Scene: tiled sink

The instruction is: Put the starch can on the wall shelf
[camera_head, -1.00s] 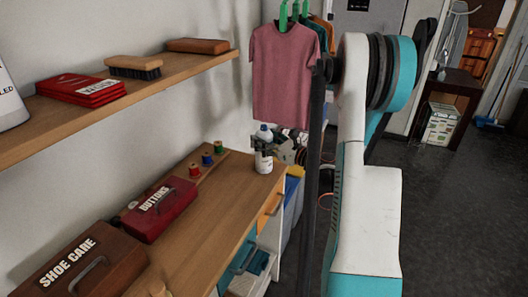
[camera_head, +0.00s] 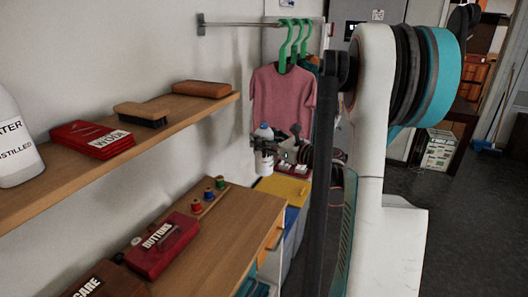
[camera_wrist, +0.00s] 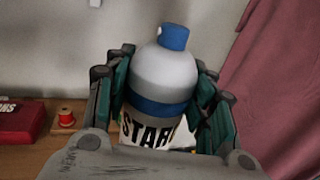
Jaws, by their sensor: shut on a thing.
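The starch can (camera_head: 265,163), white with a blue cap and blue band, is upright in my gripper (camera_head: 266,143), beyond the far end of the workbench and in front of the pink shirt. In the wrist view the can (camera_wrist: 162,75) fills the middle, with "STAR" readable on its label. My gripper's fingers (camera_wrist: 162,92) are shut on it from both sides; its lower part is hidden. The wooden wall shelf (camera_head: 195,108) runs along the left wall, higher than the bench, with its far end nearest the can.
On the shelf are a distilled water bottle (camera_head: 15,145), a red packet (camera_head: 92,139), a brush (camera_head: 141,114) and a brown block (camera_head: 201,89). Bare strips show between them and along the front. The bench (camera_head: 215,232) holds a red buttons box (camera_head: 160,246) and thread spools (camera_head: 208,193).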

